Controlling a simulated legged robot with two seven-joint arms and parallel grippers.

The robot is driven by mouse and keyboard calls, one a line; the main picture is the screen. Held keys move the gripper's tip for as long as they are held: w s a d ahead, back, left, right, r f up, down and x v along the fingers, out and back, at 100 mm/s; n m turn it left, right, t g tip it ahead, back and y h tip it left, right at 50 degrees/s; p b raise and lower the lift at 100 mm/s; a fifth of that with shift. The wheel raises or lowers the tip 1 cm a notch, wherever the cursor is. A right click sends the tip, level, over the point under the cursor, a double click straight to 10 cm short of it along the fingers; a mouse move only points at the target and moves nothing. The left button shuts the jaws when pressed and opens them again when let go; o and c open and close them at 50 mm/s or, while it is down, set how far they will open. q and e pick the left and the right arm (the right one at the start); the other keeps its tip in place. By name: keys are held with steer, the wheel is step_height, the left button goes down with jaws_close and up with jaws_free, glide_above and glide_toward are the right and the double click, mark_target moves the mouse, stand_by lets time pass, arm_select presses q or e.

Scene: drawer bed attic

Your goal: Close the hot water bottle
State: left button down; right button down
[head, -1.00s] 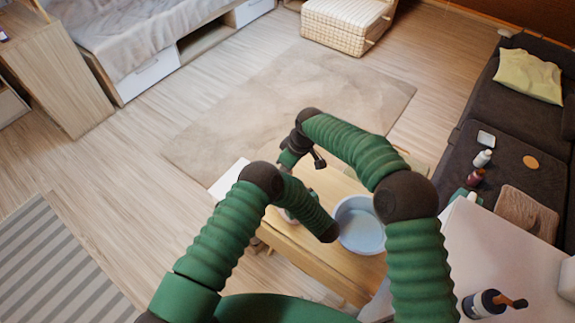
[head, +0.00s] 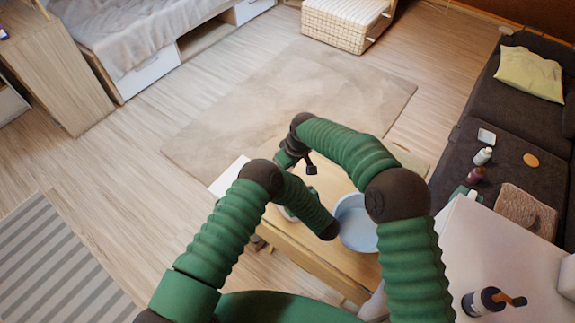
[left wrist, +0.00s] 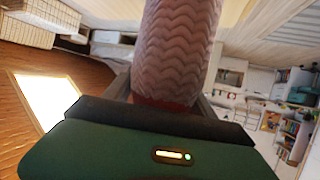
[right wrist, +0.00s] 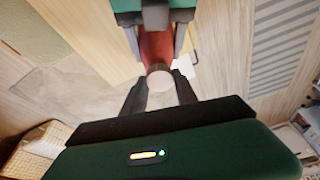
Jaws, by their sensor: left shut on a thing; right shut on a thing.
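The hot water bottle (left wrist: 178,45) fills the top middle of the left wrist view, with a pink, chevron-textured cover and a red part at its near end. My left gripper (left wrist: 165,98) is shut on it. In the right wrist view a red part of the bottle (right wrist: 157,48) shows between the left fingers. A pale round stopper (right wrist: 160,80) is at its near end, between the fingertips of my right gripper (right wrist: 160,90), which is shut on it. The stopper meets the red part; I cannot tell how tightly it sits. In the head view my arms hide most of the bottle.
A wooden table (head: 325,264) is below my arms, with a light blue basin (head: 357,226) on it. A dark sofa (head: 500,140) with small items is at the right. A rug (head: 290,95) and open floor lie beyond the table.

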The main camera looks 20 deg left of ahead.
steer(key=m, duration=0.3)
steer(key=shift+s+a+m+t+h, duration=0.15)
steer(key=shift+m+t+h, duration=0.15)
steer(key=shift+m, duration=0.1)
steer(key=c, duration=1)
jaws_free()
steer(key=shift+o, duration=0.2)
steer(key=shift+r, duration=2.35)
steer(key=shift+o, duration=0.3)
steer(key=o, duration=0.5)
